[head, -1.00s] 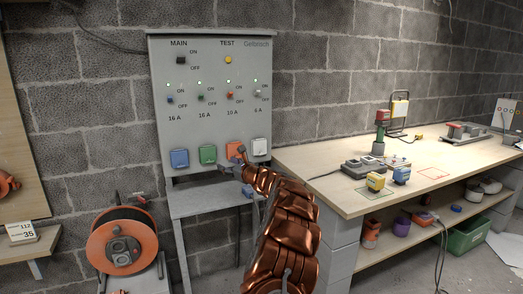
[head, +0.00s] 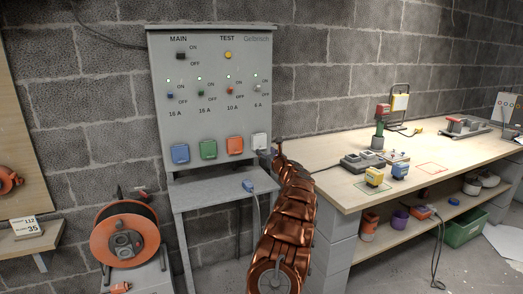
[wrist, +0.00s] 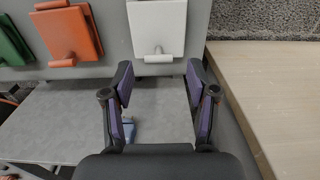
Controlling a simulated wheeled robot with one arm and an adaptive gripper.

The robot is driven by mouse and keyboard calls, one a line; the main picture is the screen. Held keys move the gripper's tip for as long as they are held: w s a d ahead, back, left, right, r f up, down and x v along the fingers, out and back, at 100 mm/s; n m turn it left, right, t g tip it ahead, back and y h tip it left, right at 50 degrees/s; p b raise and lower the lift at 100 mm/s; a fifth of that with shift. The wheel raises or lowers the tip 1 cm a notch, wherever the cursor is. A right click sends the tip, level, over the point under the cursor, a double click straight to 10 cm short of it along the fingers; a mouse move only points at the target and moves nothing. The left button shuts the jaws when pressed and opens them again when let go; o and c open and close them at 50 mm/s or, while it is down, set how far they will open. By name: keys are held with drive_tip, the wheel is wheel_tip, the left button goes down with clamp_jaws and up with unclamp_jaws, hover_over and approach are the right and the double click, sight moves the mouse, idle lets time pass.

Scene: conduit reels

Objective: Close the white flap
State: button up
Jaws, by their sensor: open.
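The white flap (head: 260,142) is the rightmost of the row of coloured flaps low on the grey panel. In the wrist view the white flap (wrist: 158,25) is a square plate with a small knob at its lower edge. I cannot tell for sure how far it stands off the panel. My gripper (wrist: 160,72) is open and empty, its two fingers apart just below and in front of the white flap, with the knob between their lines. In the head view my gripper (head: 277,149) is small, right of the white flap, partly hidden by my arm.
Orange (head: 235,146), green (head: 208,149) and blue (head: 180,153) flaps sit left of the white one. A blue plug (head: 248,186) with a cable lies on the grey shelf (head: 205,192) below. The wooden workbench (head: 335,190) stands close on the right.

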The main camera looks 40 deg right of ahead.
sight(261, 148)
drive_tip(key=shift+p+x, duration=0.7)
drive_tip(key=shift+x, duration=1.1)
drive_tip(key=shift+w, duration=0.35)
drive_tip(key=shift+w, duration=0.1)
drive_tip(key=shift+c, duration=0.4)
drive_tip(key=shift+a+r, duration=0.1)
drive_tip(key=shift+r, duration=0.05)
drive_tip(key=c, duration=1)
clamp_jaws()
drive_tip(key=shift+r, duration=0.1)
